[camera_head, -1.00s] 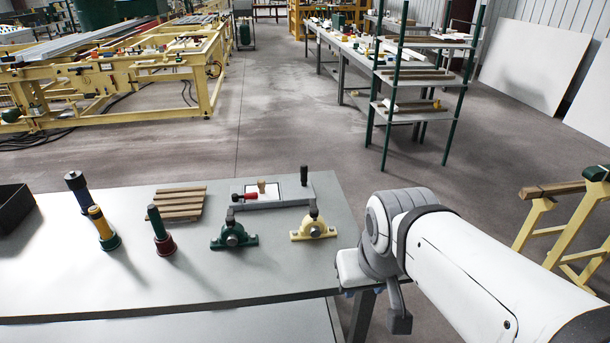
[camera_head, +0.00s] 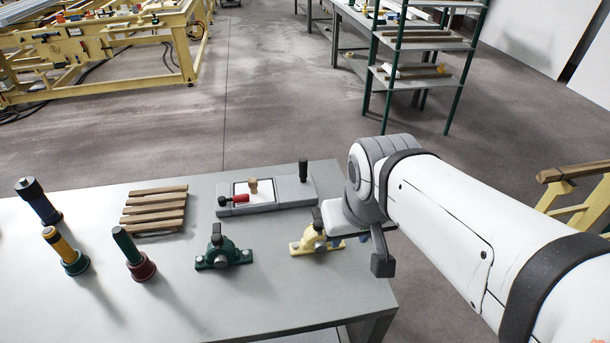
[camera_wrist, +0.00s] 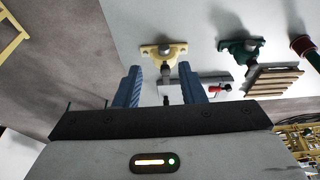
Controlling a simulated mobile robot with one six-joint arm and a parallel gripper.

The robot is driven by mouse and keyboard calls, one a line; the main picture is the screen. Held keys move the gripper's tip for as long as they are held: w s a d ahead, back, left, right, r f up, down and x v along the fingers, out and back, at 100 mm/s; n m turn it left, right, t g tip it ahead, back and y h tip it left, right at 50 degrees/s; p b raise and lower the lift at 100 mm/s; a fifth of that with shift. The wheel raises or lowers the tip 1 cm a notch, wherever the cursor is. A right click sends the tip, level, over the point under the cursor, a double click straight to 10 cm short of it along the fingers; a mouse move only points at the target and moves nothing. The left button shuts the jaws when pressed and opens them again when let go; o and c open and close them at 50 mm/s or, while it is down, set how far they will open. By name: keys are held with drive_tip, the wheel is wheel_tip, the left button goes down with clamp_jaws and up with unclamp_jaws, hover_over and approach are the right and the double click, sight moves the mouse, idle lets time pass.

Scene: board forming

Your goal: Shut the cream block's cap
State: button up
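The cream block (camera_head: 308,244) is a small bearing-like block with flat feet, standing near the right edge of the grey table. A dark upright piece shows above it; I cannot tell its cap's exact position. In the wrist view, the cream block (camera_wrist: 160,50) lies just beyond my fingertips.
A similar green block (camera_head: 223,254) stands to the left. Behind are a grey fixture (camera_head: 285,192) with a red-handled clamp and upright knobs, and a wooden slatted rack (camera_head: 155,209). Several coloured cylindrical tools, including a blue one (camera_head: 38,200), stand at the left. The table's front middle is clear.

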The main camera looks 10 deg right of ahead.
drive_tip(key=shift+o, duration=0.6)
drive_tip(key=shift+w, duration=0.35)
drive_tip(key=g+b, duration=0.3)
drive_tip(key=b, duration=0.3)
hover_over(316, 210)
wheel_tip(316, 210, down, 9)
drive_tip(key=shift+r, duration=0.1)
drive_tip(key=shift+w+f, duration=0.1)
drive_tip(key=shift+f, duration=0.2)
wheel_tip(316, 210, down, 7)
drive_tip(key=shift+f+p, duration=0.2)
drive_tip(key=shift+p, duration=0.2)
drive_tip(key=shift+c, duration=0.5)
clamp_jaws()
